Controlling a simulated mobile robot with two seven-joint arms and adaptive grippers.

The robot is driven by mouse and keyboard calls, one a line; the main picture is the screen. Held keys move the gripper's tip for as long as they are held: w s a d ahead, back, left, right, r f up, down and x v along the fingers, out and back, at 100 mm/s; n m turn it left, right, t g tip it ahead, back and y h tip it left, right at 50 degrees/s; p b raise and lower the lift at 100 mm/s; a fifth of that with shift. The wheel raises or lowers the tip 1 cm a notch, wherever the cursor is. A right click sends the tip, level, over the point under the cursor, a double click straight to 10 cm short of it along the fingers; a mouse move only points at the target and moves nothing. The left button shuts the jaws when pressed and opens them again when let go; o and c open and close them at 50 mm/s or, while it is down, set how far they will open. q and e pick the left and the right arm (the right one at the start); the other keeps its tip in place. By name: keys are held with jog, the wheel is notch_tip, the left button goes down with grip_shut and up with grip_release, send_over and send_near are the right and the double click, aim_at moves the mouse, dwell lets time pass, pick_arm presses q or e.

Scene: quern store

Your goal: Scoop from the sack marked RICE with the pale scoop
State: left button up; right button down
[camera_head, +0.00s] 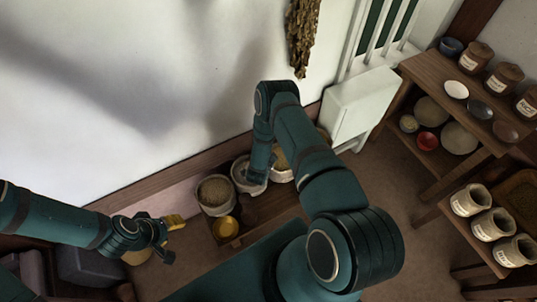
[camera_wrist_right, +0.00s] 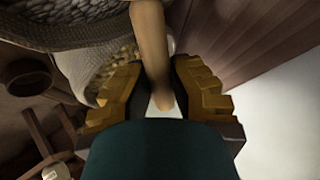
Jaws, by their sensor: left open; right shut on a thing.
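In the head view a pale sack of brownish grain (camera_head: 214,191) stands by the wall, with a second pale sack (camera_head: 242,176) to its right and a third (camera_head: 283,170) behind my right arm. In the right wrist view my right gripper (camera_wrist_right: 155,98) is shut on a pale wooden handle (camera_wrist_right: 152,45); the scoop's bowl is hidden. A woven sack rim (camera_wrist_right: 60,35) and a sack with pale grains (camera_wrist_right: 112,68) lie beyond the fingers. My arm hides the right gripper in the head view. My left gripper (camera_head: 174,239) is open and empty at lower left.
At right, a wooden shelf (camera_head: 425,68) bears jars and small bowls, and a lower one holds several labelled pale pots (camera_head: 470,200). A white box (camera_head: 358,105) is on the wall. Brown floor lies clear between.

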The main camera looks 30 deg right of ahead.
jog(key=shift+s+a, duration=0.85)
jog(key=shift+a, duration=0.05)
jog(key=shift+w+d+f+g+y, duration=0.35)
jog(key=shift+w+d+g+y, duration=0.35)
jog(key=shift+g+y, duration=0.35)
jog(key=shift+w+d+f+g+y, duration=0.15)
jog(key=shift+w+d+g+y, duration=0.15)
jog(key=shift+g+y, duration=0.35)
jog(key=shift+w+d+f+g+y, duration=0.1)
jog(key=shift+w+d+g+y, duration=0.15)
jog(key=shift+g+y, duration=0.35)
jog(key=shift+d+f+g+y, duration=0.1)
jog(key=shift+f+g+y, duration=0.05)
jog(key=shift+g+y, duration=0.95)
jog(key=shift+y, duration=0.1)
jog(key=shift+r+p, duration=0.55)
jog(key=shift+r, duration=2.1)
